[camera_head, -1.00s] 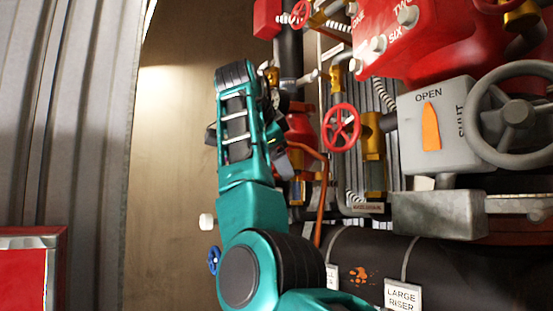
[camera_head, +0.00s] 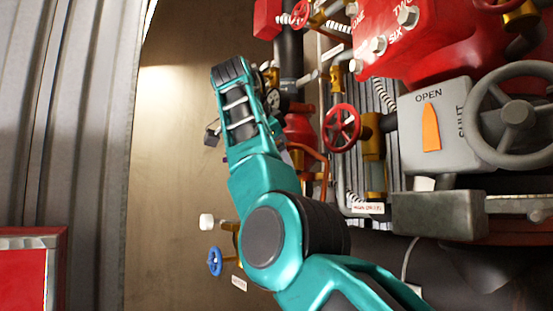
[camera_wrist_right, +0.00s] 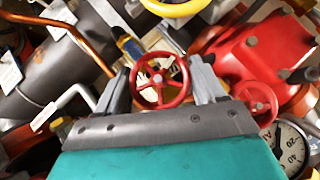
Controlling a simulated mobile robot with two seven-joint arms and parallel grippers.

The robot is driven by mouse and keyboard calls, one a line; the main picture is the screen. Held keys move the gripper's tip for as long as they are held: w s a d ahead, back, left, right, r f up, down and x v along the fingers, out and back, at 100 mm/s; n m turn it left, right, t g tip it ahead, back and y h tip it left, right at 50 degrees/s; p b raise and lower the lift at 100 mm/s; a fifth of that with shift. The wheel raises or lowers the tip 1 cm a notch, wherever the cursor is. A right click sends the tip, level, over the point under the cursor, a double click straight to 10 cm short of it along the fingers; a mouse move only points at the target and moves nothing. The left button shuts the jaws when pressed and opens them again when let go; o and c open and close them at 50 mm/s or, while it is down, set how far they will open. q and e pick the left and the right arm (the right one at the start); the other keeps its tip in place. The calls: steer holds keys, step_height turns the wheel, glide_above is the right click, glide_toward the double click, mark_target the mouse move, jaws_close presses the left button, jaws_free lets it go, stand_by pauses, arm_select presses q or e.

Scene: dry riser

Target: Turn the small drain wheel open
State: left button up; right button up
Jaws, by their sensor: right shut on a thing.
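A small red spoked wheel (camera_wrist_right: 159,80) sits between the two grey fingers of my right gripper (camera_wrist_right: 161,74) in the right wrist view. The fingers are shut on its rim from both sides. In the head view my teal right arm rises from the bottom right and leans left, and its wrist hides the held wheel and most of the gripper. My left gripper is not in view.
Another red wheel (camera_head: 341,127) stands right of my wrist, near an orange pipe. A blue wheel (camera_head: 214,262) is low on the wall. A grey OPEN/SHUT box (camera_head: 437,125) and large grey handwheel (camera_head: 515,115) are at right. A pressure gauge (camera_wrist_right: 290,142) shows lower right.

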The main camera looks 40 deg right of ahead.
steer(key=o, duration=1)
steer(key=shift+c, duration=0.2)
